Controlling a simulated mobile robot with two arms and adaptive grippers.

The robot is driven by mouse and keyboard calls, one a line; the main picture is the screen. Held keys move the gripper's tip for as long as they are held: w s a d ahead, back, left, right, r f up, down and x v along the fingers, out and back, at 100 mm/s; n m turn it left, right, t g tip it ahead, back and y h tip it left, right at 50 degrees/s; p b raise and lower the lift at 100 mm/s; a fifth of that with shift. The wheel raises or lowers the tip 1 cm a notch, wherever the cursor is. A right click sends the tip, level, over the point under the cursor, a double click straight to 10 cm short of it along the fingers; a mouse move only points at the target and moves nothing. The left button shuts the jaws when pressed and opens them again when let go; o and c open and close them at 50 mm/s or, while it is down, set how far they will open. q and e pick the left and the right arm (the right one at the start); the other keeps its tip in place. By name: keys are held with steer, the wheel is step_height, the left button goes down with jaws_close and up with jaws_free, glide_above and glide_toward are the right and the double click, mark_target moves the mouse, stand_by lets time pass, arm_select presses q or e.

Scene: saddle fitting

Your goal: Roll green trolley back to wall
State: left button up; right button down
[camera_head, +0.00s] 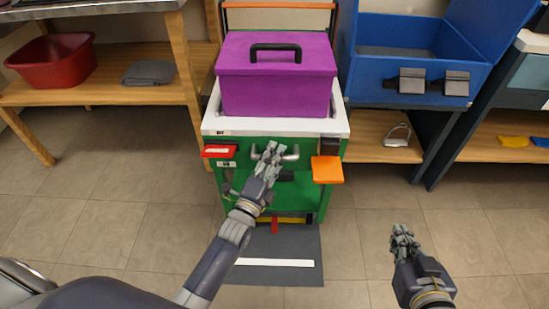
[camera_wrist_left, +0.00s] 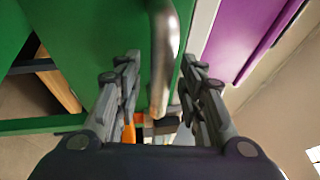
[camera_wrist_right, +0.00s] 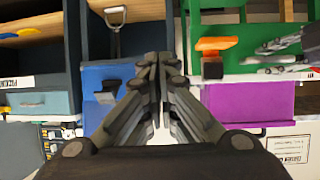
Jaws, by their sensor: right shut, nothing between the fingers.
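The green trolley (camera_head: 265,200) stands in the middle of the head view, with a white top and a metal bar handle (camera_head: 291,154) on its front. A purple toolbox (camera_head: 278,85) with a black handle sits on top. My left gripper (camera_head: 271,154) is at the bar handle. In the left wrist view its fingers (camera_wrist_left: 157,85) are apart, with the bar (camera_wrist_left: 165,50) showing between them; I cannot tell whether they touch it. My right gripper (camera_head: 402,236) is shut and empty over the floor, right of the trolley; its fingers also meet in the right wrist view (camera_wrist_right: 159,65).
A red pedal (camera_head: 275,224) and a dark mat (camera_head: 275,262) with a white stripe are at the trolley's foot. An orange block (camera_head: 327,170) juts from its front. A blue open box (camera_head: 420,75) and a wooden bench (camera_head: 95,90) flank it.

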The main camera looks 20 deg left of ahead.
steer(key=shift+r, duration=0.1)
arm_select(q)
jaws_close()
steer(key=shift+w, duration=0.1)
